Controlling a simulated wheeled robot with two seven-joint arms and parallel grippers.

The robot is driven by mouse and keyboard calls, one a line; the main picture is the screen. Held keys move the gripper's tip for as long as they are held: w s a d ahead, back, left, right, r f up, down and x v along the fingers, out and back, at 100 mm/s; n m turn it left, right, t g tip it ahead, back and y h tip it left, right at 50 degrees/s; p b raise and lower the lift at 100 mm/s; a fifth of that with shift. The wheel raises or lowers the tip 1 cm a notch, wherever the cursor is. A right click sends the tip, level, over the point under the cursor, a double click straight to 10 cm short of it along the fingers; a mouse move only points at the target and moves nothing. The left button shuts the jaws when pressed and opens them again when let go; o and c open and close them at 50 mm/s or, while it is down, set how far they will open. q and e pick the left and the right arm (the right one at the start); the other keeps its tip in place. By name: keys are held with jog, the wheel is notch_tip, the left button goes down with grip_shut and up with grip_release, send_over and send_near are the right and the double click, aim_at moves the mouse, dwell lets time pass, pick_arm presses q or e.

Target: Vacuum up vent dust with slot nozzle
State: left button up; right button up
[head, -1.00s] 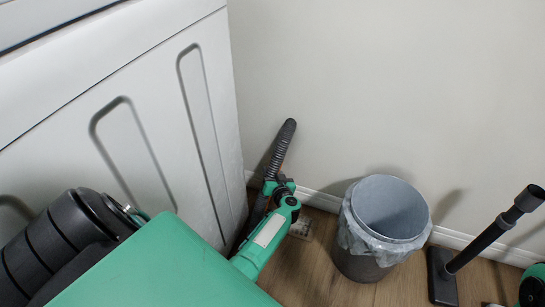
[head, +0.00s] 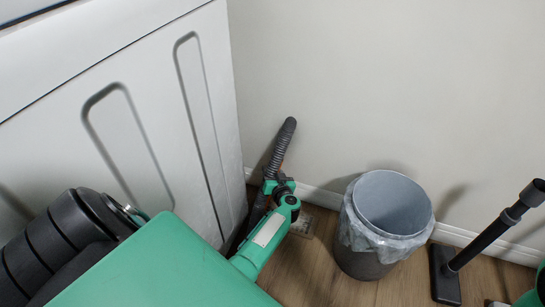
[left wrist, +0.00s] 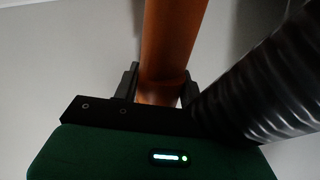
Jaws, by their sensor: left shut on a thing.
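My left gripper (left wrist: 159,86) shows in the left wrist view with its black fingers shut on an orange-brown tube (left wrist: 170,45). A ribbed black hose (left wrist: 265,85) runs close beside the tube there. In the head view my green left arm reaches down between the white appliance and the wall. A ribbed black hose piece (head: 281,152) rises beyond its end and leans toward the wall. A slot nozzle cannot be made out. My right gripper is out of view.
The white appliance (head: 150,110) fills the left, close to my arm. A grey bin (head: 372,262) with a liner stands right of the grille. A black floor head with an upright tube (head: 488,243) stands farther right. Wood floor shows between them.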

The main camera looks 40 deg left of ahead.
pick_arm(q)
jog(key=shift+f, duration=0.5)
jog(key=shift+d, duration=0.15)
